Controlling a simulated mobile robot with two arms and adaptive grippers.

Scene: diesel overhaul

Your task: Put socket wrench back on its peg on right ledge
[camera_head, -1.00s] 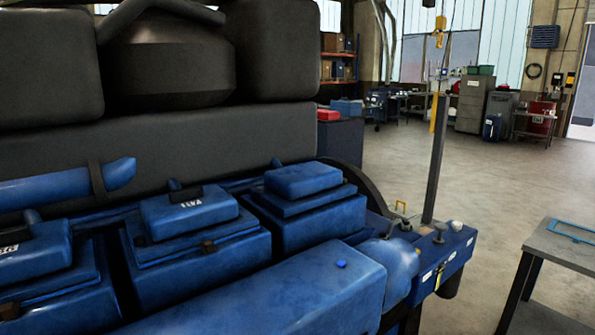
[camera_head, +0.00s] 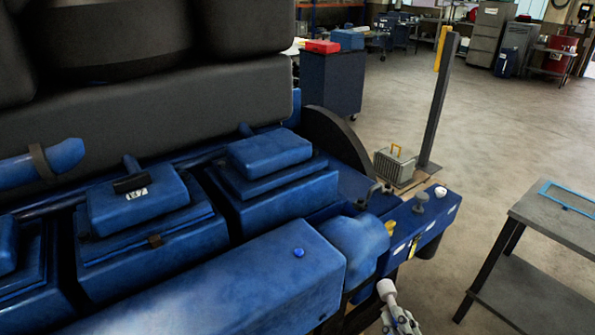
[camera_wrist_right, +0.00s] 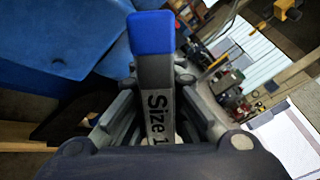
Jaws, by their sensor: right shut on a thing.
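My right gripper (camera_wrist_right: 160,125) is shut on the socket wrench (camera_wrist_right: 155,70) in the right wrist view. The wrench has a grey shank lettered "Size 1" and a blue end pointing up in that picture. In the head view my right gripper (camera_head: 398,315) shows only in part at the bottom edge, in front of the engine. The right ledge (camera_head: 425,235) is a blue shelf at the engine's right end. A grey round-topped peg (camera_head: 421,200) and a white-topped peg (camera_head: 440,191) stand on it. My left gripper is out of view.
The blue engine (camera_head: 225,270) fills the left. A grey metal table (camera_head: 560,235) with a blue frame on it stands at the right. A grey post (camera_head: 440,100) and a crate (camera_head: 395,165) stand behind the ledge. Open floor (camera_head: 480,140) lies beyond.

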